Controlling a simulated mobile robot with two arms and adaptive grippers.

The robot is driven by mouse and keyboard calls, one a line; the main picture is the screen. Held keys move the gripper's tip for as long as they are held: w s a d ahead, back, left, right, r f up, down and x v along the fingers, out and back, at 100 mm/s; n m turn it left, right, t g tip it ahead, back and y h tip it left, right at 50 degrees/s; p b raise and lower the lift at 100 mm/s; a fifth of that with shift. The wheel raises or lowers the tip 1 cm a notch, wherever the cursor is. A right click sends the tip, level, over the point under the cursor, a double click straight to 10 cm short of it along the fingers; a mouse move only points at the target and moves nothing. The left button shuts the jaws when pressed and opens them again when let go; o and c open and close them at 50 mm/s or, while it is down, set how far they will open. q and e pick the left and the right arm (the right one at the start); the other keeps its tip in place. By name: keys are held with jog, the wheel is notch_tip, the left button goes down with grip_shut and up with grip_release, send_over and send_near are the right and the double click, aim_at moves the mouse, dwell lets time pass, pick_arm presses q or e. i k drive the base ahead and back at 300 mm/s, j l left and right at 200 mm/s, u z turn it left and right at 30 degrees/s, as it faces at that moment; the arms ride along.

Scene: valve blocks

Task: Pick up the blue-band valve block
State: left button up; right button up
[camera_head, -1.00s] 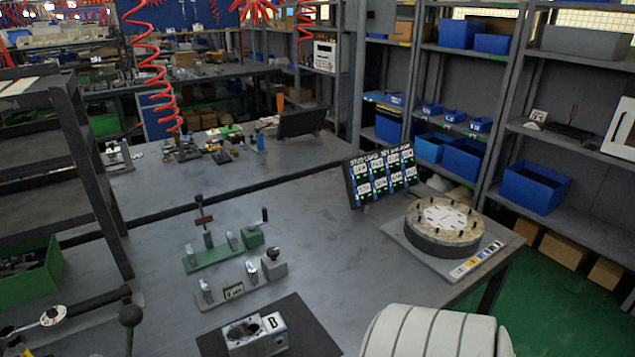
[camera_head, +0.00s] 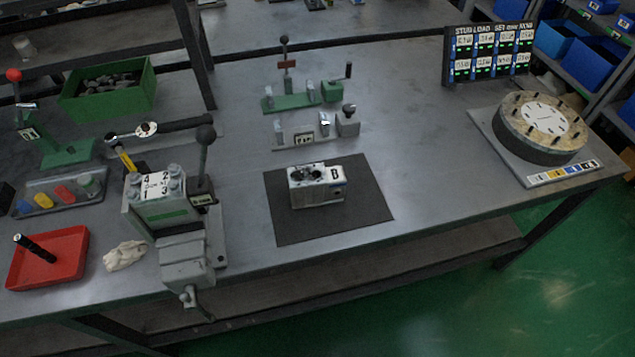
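A silver-grey valve block (camera_head: 312,194) sits upright on a dark square mat (camera_head: 290,230) near the middle of the bench. It has round openings on top and a white label with a black "B" at its right end. A small bluish strip shows below the label. Another valve block (camera_head: 150,213) with a green band and a numbered white label is held in a grey vise (camera_head: 186,262) to the left. Neither of my grippers is in view.
A green clamp fixture (camera_head: 292,102) and a grey clamp fixture (camera_head: 300,135) stand behind the mat. A round stud turntable (camera_head: 540,150) is at the right. A red tray (camera_head: 28,275) and rag (camera_head: 124,256) lie left. The bench right of the mat is clear.

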aim_at(308, 185)
jog(key=l+u, duration=1)
jog(key=k+j, duration=0.05)
jog(key=j, duration=0.05)
